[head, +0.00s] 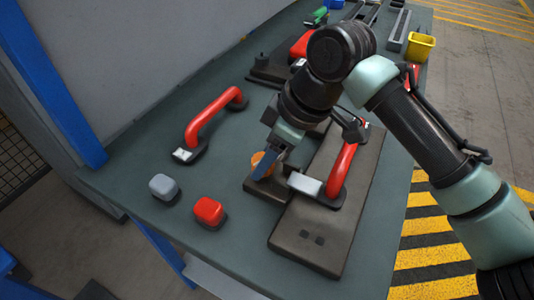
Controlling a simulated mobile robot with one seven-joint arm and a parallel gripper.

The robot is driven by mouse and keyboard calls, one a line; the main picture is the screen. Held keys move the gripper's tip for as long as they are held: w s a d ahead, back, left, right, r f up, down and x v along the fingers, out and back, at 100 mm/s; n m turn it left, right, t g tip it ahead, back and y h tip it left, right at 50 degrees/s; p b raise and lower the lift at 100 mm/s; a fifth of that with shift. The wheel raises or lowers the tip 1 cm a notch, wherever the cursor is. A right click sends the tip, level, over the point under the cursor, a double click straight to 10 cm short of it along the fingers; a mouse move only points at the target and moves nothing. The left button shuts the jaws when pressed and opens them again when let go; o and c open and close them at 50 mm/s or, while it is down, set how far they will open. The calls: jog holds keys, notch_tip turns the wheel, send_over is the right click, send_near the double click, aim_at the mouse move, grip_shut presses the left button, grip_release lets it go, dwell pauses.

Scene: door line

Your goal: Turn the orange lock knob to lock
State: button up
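The orange lock knob (257,158) sits on a small dark base (268,188) near the middle of the table. Only part of the knob shows, because a bluish finger of my gripper (264,168) covers some of it. My gripper points down at the knob from above right. I cannot tell whether the fingers touch the knob or stand just above it. The second finger and the gap are not clear, so its opening is hidden. The knob's turn angle cannot be read.
A red handle (343,170) on a dark plate (315,235) stands close to the right of the knob. Another red handle (215,115) is at the left. A grey block (163,186) and a red block (209,211) sit near the front edge. A yellow bin (420,46) is far back.

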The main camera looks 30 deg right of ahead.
grip_shut()
jog(key=shift+r+p, duration=0.15)
jog(key=shift+p, duration=0.2)
jog(key=shift+m, duration=0.4)
jog(key=shift+o, duration=2.4)
grip_release()
jog(key=p+v, duration=0.2)
jog(key=v, duration=1)
jog(key=shift+s+r, duration=0.2)
jog(key=shift+r, duration=0.15)
